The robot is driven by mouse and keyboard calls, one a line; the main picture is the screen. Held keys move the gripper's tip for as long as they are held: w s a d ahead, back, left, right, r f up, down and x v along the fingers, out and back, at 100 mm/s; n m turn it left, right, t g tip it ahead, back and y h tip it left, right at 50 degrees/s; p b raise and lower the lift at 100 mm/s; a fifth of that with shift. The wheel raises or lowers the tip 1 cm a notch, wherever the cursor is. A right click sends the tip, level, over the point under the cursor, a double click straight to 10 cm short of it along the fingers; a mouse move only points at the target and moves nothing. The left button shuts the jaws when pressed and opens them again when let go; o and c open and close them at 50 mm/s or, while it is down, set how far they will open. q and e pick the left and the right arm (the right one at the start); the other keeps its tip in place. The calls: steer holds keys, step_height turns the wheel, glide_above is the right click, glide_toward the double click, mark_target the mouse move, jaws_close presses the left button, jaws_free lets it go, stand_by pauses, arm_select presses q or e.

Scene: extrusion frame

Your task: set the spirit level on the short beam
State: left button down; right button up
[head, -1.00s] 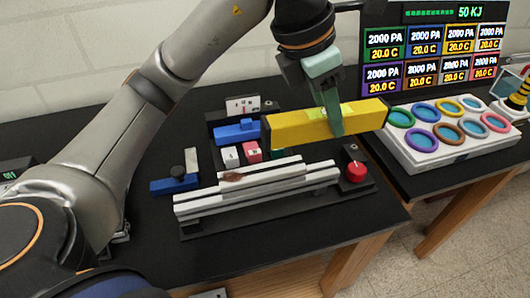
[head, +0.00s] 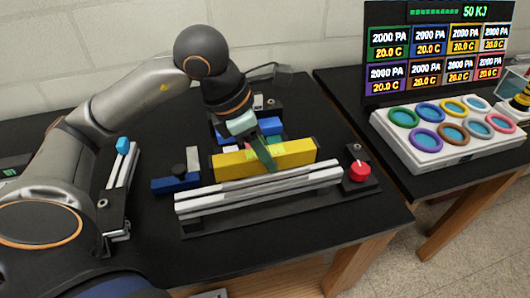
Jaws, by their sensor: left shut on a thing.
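The spirit level is a long yellow bar (head: 298,155). My left gripper (head: 264,160) is shut on it near its middle, with greenish fingers on its faces. The level lies lengthwise along the back of the pale extrusion beams (head: 290,182), low over them and roughly parallel. The short beam, lying on top of the longer beams, is largely hidden by the level in the head view. I cannot tell whether the level touches it or hangs just above. My right gripper is not in view.
A blue block with a dark knob (head: 176,184) lies to the left. A tray of coloured rings (head: 450,128) stands on the right table.

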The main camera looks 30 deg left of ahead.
arm_select(q)
steer(key=shift+c, duration=2.4)
jaws_free()
steer(key=shift+f, duration=0.1)
steer(key=p+v, duration=0.1)
steer(key=v, duration=1.1)
